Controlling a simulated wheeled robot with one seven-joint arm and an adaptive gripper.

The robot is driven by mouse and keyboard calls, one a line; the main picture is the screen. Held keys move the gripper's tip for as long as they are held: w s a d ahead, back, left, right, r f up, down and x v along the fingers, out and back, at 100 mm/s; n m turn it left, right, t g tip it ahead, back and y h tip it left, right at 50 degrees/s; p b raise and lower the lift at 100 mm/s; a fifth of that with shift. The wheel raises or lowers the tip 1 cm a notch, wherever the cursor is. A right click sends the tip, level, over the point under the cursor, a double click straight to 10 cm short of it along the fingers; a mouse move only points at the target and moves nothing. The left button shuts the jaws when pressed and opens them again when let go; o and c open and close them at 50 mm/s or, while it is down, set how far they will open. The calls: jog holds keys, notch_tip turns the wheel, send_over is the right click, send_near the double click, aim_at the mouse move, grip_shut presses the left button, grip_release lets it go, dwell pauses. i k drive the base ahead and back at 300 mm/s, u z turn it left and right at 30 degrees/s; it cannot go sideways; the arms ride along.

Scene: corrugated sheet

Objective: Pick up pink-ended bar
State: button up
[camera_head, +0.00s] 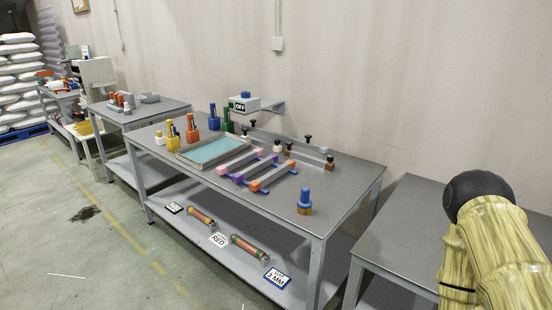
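The pink-ended bar (241,161) is a grey bar with pink blocks at its ends. It lies slantwise on the long grey table, beside the teal-topped tray (183,156). It is the leftmost of three similar bars. A purple-ended bar (256,168) lies just to its right, and an orange-ended bar (274,175) lies beyond that. Blue supports show around the bars' ends. A thick yellow-patterned shape with a black rounded top at the right edge appears to be part of my arm. My gripper is not in view.
The lower shelf holds cylinders and signs. The floor (75,245) in front is mostly clear.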

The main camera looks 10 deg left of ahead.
aim_at(222, 170)
jog(key=u, duration=0.2)
jog(key=i, duration=0.95)
jog(key=u, duration=0.85)
